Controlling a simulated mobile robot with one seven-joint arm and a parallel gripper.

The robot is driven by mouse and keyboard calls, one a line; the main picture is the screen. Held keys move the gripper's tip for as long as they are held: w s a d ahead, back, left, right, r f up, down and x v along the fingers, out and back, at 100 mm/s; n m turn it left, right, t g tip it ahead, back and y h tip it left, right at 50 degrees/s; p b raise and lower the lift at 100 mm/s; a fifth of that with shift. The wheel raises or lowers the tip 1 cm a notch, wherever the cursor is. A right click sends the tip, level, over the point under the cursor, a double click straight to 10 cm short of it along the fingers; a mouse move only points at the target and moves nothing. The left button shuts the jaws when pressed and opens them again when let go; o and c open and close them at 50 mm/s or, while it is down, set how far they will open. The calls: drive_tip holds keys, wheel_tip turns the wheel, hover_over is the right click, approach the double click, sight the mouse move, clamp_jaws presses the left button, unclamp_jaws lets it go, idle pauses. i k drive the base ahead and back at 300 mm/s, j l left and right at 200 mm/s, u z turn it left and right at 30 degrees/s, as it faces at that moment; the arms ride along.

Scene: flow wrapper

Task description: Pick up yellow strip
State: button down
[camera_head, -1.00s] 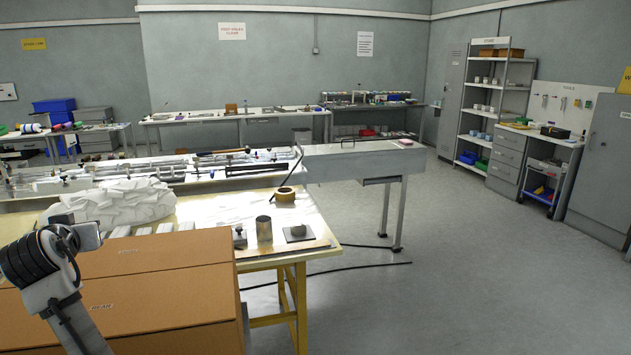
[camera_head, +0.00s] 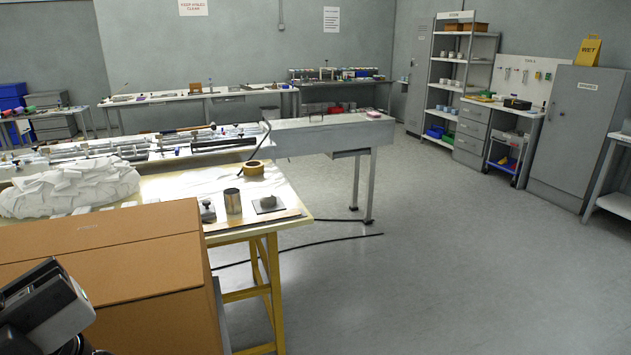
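I cannot make out a yellow strip anywhere in the view. My gripper (camera_head: 45,308) is at the lower left corner, dark and grey and partly cut off by the frame edge. It is in front of a large brown cardboard box (camera_head: 125,255). Its fingertips do not show clearly, so I cannot tell whether it is open or shut, and I see nothing held in it.
A yellow-framed table (camera_head: 262,225) behind the box bears a white heap (camera_head: 68,187), a tape roll (camera_head: 253,168) and a metal cylinder (camera_head: 232,201). A long machine (camera_head: 320,134) stands behind. Shelves (camera_head: 462,75) and a grey cabinet (camera_head: 580,135) line the right. The right floor is clear, with cables near the table.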

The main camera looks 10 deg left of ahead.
sight(211, 227)
drive_tip(key=i+l, duration=0.1)
drive_tip(key=i, duration=0.35)
drive_tip(key=i+l, duration=0.15)
drive_tip(key=i, duration=0.3)
drive_tip(key=i+l, duration=0.1)
drive_tip(key=i, duration=0.35)
drive_tip(key=i+l+u, duration=0.25)
drive_tip(key=i, duration=0.15)
drive_tip(key=i+l+u, duration=0.25)
drive_tip(key=i, duration=0.2)
drive_tip(key=i+j+u, duration=0.15)
drive_tip(key=u, duration=0.25)
drive_tip(key=i+j+u, duration=0.1)
drive_tip(key=i+u, duration=0.3)
drive_tip(key=k, duration=0.1)
